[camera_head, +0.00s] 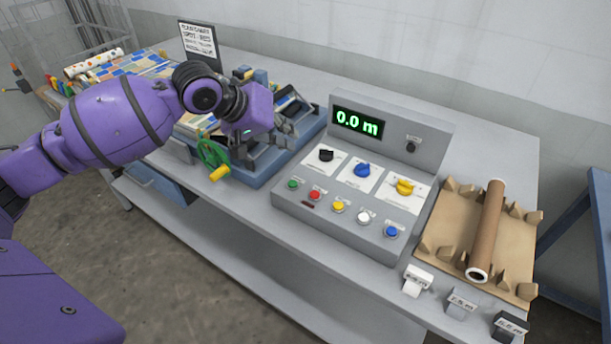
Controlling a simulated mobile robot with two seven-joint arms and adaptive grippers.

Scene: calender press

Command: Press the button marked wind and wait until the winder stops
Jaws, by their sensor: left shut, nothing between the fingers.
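The grey control box (330,222) stands on the bench in the head view. Its lit display (357,123) reads 0.0 m in green. Along its front is a row of buttons: green (293,184), red (315,194), yellow (338,206), white (363,217) and blue (391,231). Their markings are too small to read, so I cannot tell which is marked wind. My left gripper (284,130) is shut and empty, over the blue-based machine left of the box, apart from the buttons. My arm hides part of that machine. My right gripper is not in view.
Black, blue and yellow knobs (404,188) sit above the buttons. A green handwheel with a yellow handle (219,173) is on the machine's front. A brown tube (487,228) lies on a cardboard cradle (446,225) at right. Small labelled blocks (461,305) line the bench's front edge.

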